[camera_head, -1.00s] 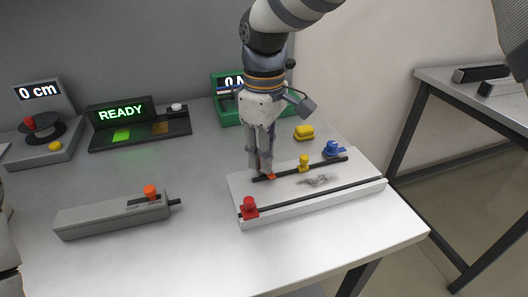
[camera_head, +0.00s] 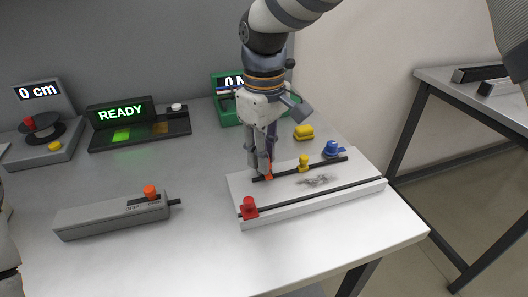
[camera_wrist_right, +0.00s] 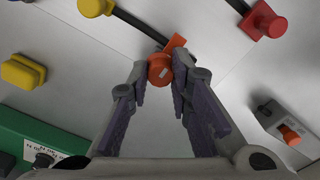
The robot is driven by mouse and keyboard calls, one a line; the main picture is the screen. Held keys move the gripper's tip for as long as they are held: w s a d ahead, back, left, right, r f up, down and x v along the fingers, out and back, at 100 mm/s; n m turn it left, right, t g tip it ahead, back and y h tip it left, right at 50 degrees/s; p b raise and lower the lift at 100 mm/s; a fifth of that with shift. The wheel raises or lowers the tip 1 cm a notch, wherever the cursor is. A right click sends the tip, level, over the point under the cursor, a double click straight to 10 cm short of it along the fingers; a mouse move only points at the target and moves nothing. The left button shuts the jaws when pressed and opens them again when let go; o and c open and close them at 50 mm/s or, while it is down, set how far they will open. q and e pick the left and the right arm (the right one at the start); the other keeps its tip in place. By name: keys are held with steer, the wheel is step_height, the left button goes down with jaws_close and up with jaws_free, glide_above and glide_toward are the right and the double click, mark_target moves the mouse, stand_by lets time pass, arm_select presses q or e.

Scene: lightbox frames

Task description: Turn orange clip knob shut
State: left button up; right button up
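The orange clip knob (camera_wrist_right: 160,70) sits at the left end of the back dark rail on the white board (camera_head: 352,197). In the head view the knob (camera_head: 268,172) is partly hidden by my right gripper (camera_head: 263,172). In the right wrist view the knob lies between the fingertips of my right gripper (camera_wrist_right: 161,72), which close in on both its sides and seem to touch it. A short orange tab (camera_wrist_right: 176,43) sticks out beside the knob. My left gripper is not visible.
A yellow clip (camera_head: 303,162) and a blue clip (camera_head: 332,148) stand farther along the same rail. A red clip (camera_head: 249,208) is on the front rail. A grey box with an orange knob (camera_head: 150,191) lies left; a yellow block (camera_head: 304,132) lies behind the board.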

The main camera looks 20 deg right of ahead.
steer(key=o, duration=0.4)
step_height(320, 180, up, 12)
stand_by(0.4)
